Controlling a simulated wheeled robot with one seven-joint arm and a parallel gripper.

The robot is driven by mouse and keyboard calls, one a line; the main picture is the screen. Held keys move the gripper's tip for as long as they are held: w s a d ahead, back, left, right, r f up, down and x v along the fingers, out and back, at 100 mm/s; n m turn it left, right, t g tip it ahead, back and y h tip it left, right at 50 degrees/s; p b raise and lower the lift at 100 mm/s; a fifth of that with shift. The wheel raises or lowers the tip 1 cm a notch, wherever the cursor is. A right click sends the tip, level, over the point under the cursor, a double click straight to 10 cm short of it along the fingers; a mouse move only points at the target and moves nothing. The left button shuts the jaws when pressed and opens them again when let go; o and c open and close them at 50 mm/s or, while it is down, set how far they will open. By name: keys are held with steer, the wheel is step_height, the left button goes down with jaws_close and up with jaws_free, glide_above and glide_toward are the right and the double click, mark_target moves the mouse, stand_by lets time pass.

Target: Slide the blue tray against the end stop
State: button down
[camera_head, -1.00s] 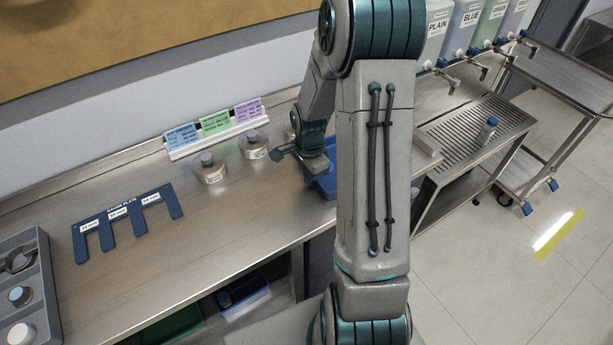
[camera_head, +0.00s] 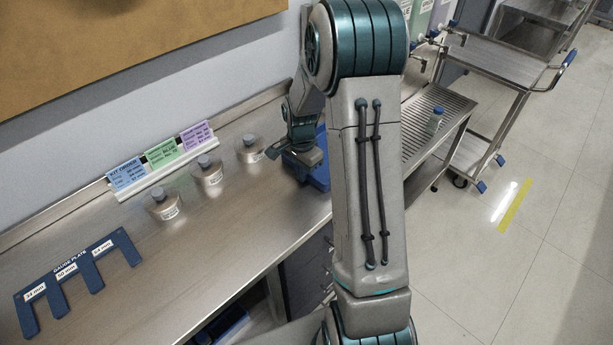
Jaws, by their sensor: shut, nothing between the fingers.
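The blue tray (camera_head: 317,174) lies on the steel bench, partly behind my arm, so only its left part shows. My gripper (camera_head: 285,150) is shut, low over the tray's left part. A dark finger piece sticks out to the left of the tray. I cannot tell whether the gripper touches the tray. The end stop cannot be made out; my arm covers the bench to the right of the tray.
Three metal weights (camera_head: 208,173) stand left of the tray, before a card holder (camera_head: 160,160). A blue gauge plate (camera_head: 78,278) lies at the bench's lower left. Right of my arm are a slatted drain surface (camera_head: 430,125) with a bottle (camera_head: 435,120), and a trolley (camera_head: 500,60).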

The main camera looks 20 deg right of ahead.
mark_target(290, 190)
stand_by(0.3)
steer(key=a, duration=0.1)
steer(key=s+a, duration=0.1)
steer(key=a+b, duration=0.1)
steer(key=a, duration=0.1)
steer(key=shift+s+f, duration=0.1)
steer(key=shift+s, duration=0.2)
step_height(290, 190, up, 10)
steer(key=s+a+r+n+t, duration=0.1)
steer(key=s+a+r+n, duration=0.1)
steer(key=s+n, duration=0.4)
steer(key=s+a+r+n+t, duration=0.2)
steer(key=s+r+n, duration=0.3)
steer(key=s, duration=1)
steer(key=shift+a+n+b, duration=0.25)
steer(key=shift+n+b, duration=0.15)
steer(key=shift+n, duration=0.9)
steer(key=shift+s+r, duration=0.1)
